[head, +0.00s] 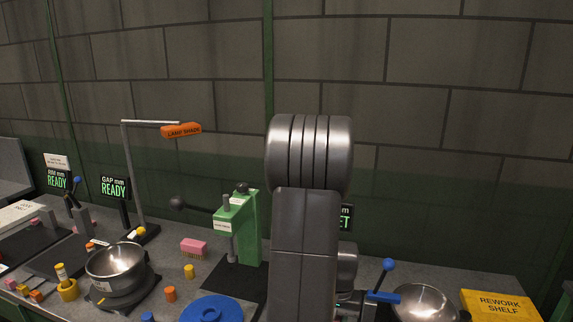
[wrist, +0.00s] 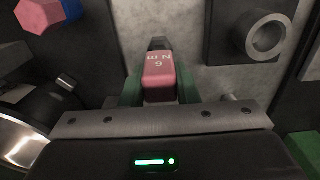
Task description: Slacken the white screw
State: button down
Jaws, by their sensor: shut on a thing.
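In the wrist view my gripper (wrist: 159,88) has its two green fingers closed on a pink block-shaped tool (wrist: 159,67) marked "6 N m". A dark tip sticks out beyond the tool's far end. I cannot make out a white screw in either view. In the head view my arm stands in the middle and hides my gripper and the held tool. A silver bowl (head: 425,303) with a blue-knobbed lever (head: 388,265) beside it is just right of my arm. A bowl also shows at the left edge of the wrist view (wrist: 15,135).
In the wrist view a grey ring on a dark plate (wrist: 266,36) is at upper right, and a pink-and-blue piece (wrist: 45,13) at upper left. In the head view a green press (head: 236,232), a bowl (head: 115,266), a lamp (head: 181,130) and a yellow rework shelf (head: 500,305) surround my arm.

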jog(key=shift+r+p, duration=0.55)
jog(key=shift+r, duration=0.25)
dwell(0.6)
jog(key=shift+r+p, duration=2.1)
jog(key=shift+r, duration=0.9)
